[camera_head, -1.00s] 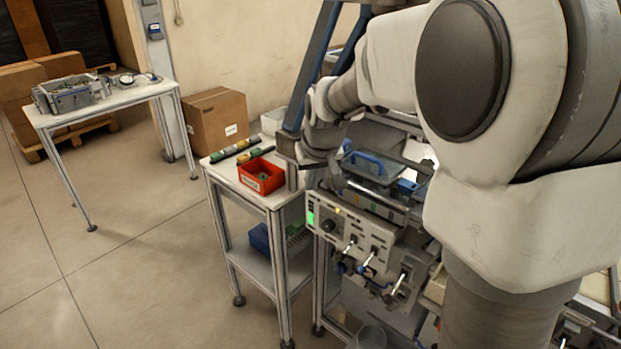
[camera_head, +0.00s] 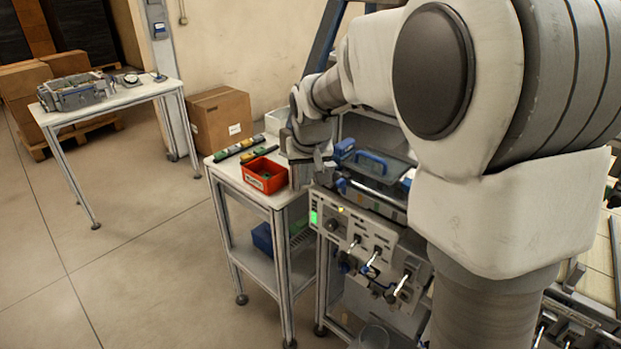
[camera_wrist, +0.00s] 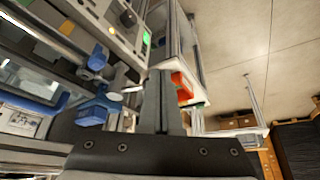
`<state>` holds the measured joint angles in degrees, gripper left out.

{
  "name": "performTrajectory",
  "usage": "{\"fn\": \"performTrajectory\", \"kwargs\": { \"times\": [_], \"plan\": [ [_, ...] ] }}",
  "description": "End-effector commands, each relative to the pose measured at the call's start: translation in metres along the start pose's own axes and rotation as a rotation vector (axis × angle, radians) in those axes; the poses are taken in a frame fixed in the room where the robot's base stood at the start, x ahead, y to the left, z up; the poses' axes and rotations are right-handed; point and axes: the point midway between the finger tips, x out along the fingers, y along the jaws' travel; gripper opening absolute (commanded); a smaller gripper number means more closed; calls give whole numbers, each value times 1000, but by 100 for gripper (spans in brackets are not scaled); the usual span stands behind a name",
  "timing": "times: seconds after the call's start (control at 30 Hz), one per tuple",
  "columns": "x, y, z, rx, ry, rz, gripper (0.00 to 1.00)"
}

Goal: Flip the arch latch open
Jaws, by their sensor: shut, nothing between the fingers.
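The machine (camera_head: 345,225) stands right of the small cart, with a dark, clear-looking lid on top. A blue arch-shaped piece (camera_head: 371,160) stands on that lid; I cannot tell for sure whether it is the arch latch. Smaller blue parts sit at the machine's left edge (camera_head: 342,184), and blue parts (camera_wrist: 97,58) also show in the wrist view. My gripper (camera_head: 325,163) is at the machine's left end, left of the blue arch. In the wrist view its fingers (camera_wrist: 162,80) are together and empty, apart from the blue parts at left. Any contact is unclear.
A red bin (camera_head: 264,176) and green and yellow cylinders (camera_head: 239,147) lie on the cart beside my gripper. The machine's front panel carries several levers (camera_head: 374,258) and a green light (camera_head: 314,217). A cardboard box (camera_head: 220,120) and another table (camera_head: 120,100) stand behind left. The floor at left is clear.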

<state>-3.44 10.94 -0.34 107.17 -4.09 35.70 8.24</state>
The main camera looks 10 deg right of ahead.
Motion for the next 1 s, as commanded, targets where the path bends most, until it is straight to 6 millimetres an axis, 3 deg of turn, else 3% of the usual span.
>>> {"fn": "performTrajectory", "kwargs": {
  "times": [0.23,1.0],
  "plan": [
    [7,-10,-13,53,0,26,0],
    [25,-19,-53,671,0,336,0]
  ]
}}
